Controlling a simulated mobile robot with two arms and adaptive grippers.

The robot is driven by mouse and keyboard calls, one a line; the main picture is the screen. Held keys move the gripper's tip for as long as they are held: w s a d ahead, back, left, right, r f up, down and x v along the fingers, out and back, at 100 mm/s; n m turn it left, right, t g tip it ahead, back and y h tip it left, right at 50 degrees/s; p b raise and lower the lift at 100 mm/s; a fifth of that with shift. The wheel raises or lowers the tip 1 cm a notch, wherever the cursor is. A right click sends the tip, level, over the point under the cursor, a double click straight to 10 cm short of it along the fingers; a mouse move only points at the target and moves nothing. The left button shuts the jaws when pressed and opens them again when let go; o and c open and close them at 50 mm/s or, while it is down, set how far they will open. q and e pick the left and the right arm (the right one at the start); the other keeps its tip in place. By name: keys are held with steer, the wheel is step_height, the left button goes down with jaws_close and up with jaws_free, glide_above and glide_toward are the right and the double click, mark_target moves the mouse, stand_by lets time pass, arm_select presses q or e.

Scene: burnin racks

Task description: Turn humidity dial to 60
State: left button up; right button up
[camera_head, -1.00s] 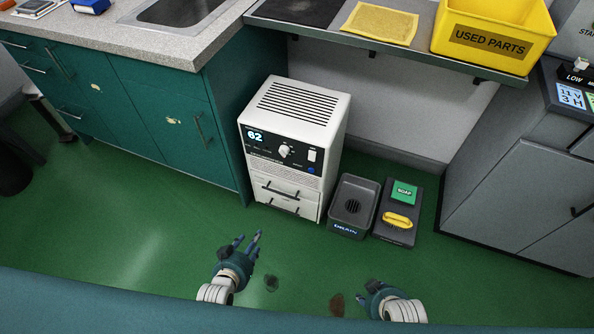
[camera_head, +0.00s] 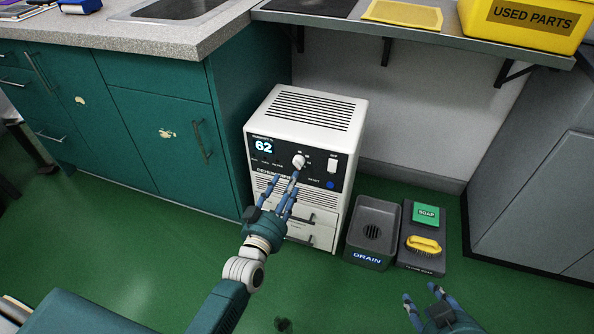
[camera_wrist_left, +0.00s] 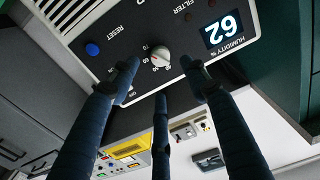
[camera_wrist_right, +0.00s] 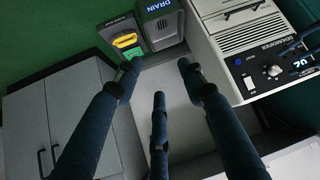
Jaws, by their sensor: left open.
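The white dehumidifier (camera_head: 311,108) stands on the floor. Its display (camera_head: 264,146) reads 62. The white humidity dial (camera_head: 298,161) is on its dark front panel, right of the display. In the left wrist view the dial (camera_wrist_left: 160,57) sits just beyond my spread fingertips, and the display (camera_wrist_left: 223,30) is on the right. My left gripper (camera_head: 288,188) is open, close in front of the dial and slightly below it; I cannot tell whether it touches.
A dark drain bin (camera_head: 356,245) and a tray with green soap (camera_head: 426,214) and a yellow brush (camera_head: 423,245) stand right of the dehumidifier. Teal cabinets (camera_head: 150,130) are on the left. A shelf with a yellow used-parts bin (camera_head: 530,22) hangs above right. A blue button (camera_head: 330,184) is near the dial.

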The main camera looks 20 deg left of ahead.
mark_target(298, 163)
arm_select(q)
steer(key=w+b, duration=0.2)
steer(key=w, duration=0.5)
steer(key=shift+w, duration=0.3)
arm_select(e)
steer(key=w+a+r+t+y, duration=0.1)
steer(key=w+a+r+t, duration=0.2)
steer(key=w+r+t, duration=0.3)
step_height(298, 163, up, 4)
steer(key=shift+w+a+r+y, duration=0.15)
steer(key=shift+w+y, duration=0.25)
steer(key=shift+w, duration=0.35)
arm_select(q)
steer(key=shift+d, duration=0.1)
steer(key=shift+c, duration=0.5)
steer(key=shift+f, duration=0.1)
steer(key=c, duration=1.1)
